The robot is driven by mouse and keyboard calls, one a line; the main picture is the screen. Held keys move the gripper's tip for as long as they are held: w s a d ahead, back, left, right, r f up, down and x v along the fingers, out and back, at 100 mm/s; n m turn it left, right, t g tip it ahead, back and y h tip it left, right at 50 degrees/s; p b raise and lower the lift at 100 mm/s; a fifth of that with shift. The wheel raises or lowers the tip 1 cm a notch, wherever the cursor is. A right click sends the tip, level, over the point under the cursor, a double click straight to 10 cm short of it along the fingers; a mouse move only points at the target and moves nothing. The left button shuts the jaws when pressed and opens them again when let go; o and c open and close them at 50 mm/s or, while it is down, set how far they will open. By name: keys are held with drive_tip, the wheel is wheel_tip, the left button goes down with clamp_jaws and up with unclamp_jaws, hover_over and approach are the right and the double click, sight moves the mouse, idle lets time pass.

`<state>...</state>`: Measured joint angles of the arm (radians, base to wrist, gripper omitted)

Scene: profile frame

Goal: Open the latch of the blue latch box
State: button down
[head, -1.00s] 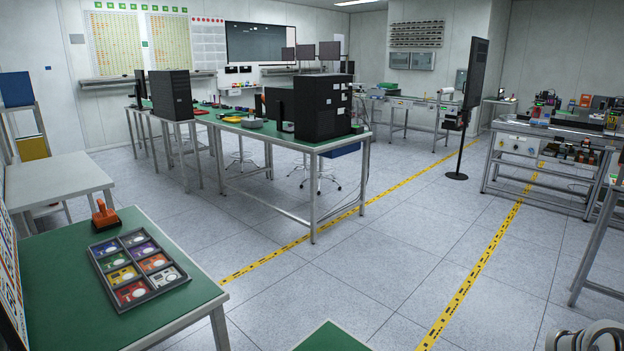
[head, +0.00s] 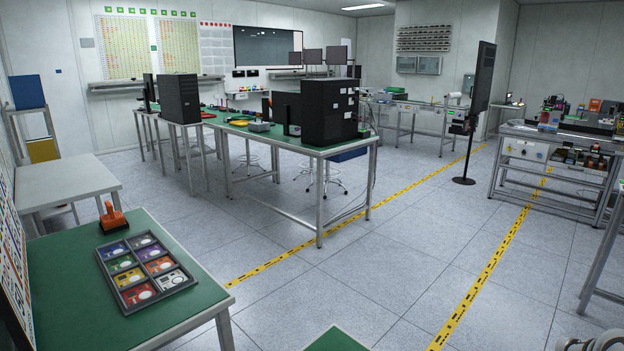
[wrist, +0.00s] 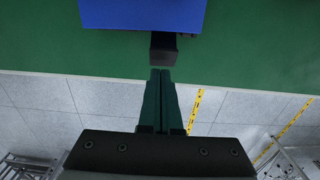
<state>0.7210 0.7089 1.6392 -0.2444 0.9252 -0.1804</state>
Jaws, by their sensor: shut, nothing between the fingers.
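The blue latch box (wrist: 142,12) shows at the top of the wrist view, cut off by the frame edge. A dark block that looks like its latch (wrist: 163,47) sticks out from the box's near side over the green surface. My gripper (wrist: 160,73) is shut and empty. Its fingertips point at the dark block and sit just below it in the picture. I cannot tell whether they touch it. The latch box and the gripper are not seen in the head view.
The box lies on a green tabletop (wrist: 50,45) whose edge drops to the tiled floor. In the head view, a left green table (head: 60,280) holds a tray (head: 128,311) of coloured pieces and an orange-handled tool (head: 112,218). Open floor (head: 300,280) lies beyond.

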idle(0.4)
drive_tip(key=shift+f, duration=0.8)
wheel_tip(320, 180, up, 8)
drive_tip(key=w+d, duration=0.1)
drive_tip(key=shift+w+d, duration=0.2)
